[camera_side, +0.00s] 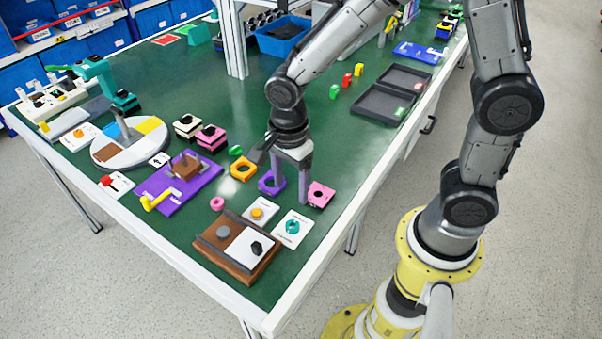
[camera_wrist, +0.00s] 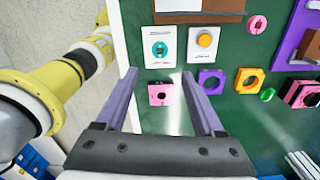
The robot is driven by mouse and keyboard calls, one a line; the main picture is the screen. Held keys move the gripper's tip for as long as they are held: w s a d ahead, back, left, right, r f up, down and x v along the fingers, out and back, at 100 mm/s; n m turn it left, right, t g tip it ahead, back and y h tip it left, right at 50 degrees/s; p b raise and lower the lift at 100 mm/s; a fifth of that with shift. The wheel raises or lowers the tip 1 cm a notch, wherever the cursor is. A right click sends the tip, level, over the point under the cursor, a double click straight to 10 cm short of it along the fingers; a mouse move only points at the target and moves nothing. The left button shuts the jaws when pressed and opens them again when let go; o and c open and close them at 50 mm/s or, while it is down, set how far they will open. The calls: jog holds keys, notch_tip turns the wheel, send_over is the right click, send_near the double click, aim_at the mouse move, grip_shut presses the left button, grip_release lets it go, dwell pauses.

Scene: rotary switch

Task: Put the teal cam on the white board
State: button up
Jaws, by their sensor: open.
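The teal cam (camera_side: 292,227) is a small teal round part on a white card with small print, near the table's front right edge. It also shows in the wrist view (camera_wrist: 160,48), ahead of the fingertips. A white board (camera_side: 249,249) with a black knob (camera_side: 256,248) sits in a brown wooden tray, left of and nearer the camera than the teal cam. My gripper (camera_side: 291,190) is open and empty, pointing down with its purple fingers behind the teal cam's card. The wrist view shows both fingers (camera_wrist: 160,73) spread apart.
A purple ring (camera_side: 266,185) and a pink block (camera_side: 320,194) stand close to either side of my fingers. A white card with an orange button (camera_side: 257,213) adjoins the teal cam's card. A pink ring (camera_side: 217,204) and purple plate (camera_side: 166,201) lie left.

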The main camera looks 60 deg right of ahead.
jog(key=s+d+r+n+t, duration=0.2)
jog(key=s+d+r+n, duration=0.2)
jog(key=n, duration=0.5)
jog(key=s+d+r+n+t, duration=0.3)
jog(key=s+d+r+n, duration=0.1)
jog(key=s+r+n, duration=0.5)
notch_tip(320, 180, up, 2)
jog(key=shift+s+d+r+n+t, duration=0.15)
jog(key=shift+s+d+n+t, duration=0.15)
jog(key=shift+n, duration=0.5)
